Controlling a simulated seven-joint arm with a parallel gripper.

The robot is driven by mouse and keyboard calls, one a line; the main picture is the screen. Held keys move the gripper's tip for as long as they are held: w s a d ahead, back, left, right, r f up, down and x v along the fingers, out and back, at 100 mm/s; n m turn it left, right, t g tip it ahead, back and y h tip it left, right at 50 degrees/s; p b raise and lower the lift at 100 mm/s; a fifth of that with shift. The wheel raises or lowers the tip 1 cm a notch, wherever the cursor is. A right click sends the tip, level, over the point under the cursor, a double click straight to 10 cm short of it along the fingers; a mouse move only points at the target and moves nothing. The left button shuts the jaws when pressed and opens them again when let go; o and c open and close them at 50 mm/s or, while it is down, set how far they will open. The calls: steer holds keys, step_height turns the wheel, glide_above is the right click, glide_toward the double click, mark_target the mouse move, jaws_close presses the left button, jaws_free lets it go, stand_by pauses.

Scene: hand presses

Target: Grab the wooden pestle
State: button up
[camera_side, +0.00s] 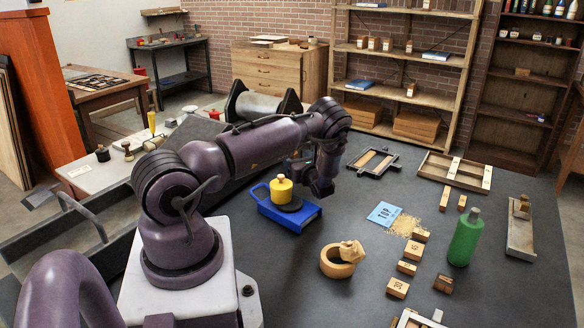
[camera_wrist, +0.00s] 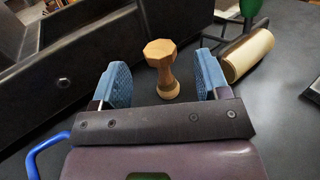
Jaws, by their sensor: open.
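The wooden pestle (camera_wrist: 162,68) stands upright on the dark surface in the wrist view. It has a faceted head, a narrow waist and a flared foot. My gripper (camera_wrist: 160,82) is open, with its blue ridged fingers on either side of the pestle in the picture and gaps on both sides. I cannot tell how far the pestle is in depth from the fingertips. In the side view my gripper (camera_side: 300,168) is low over the table behind the blue tray. The pestle is not clearly seen there; my arm seems to hide it.
A wooden roller (camera_wrist: 248,54) lies right of my gripper. A wooden ring (camera_side: 336,268), a green bottle (camera_side: 465,238) and several wooden blocks stand farther right. A dark wall (camera_wrist: 62,82) runs along the left.

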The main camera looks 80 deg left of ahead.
steer(key=a, duration=0.3)
steer(key=s+a, duration=0.1)
steer(key=a, duration=0.2)
steer(key=shift+s+a, duration=0.1)
steer(key=shift+a, duration=0.1)
steer(key=shift+c, duration=0.3)
steer(key=c, duration=1)
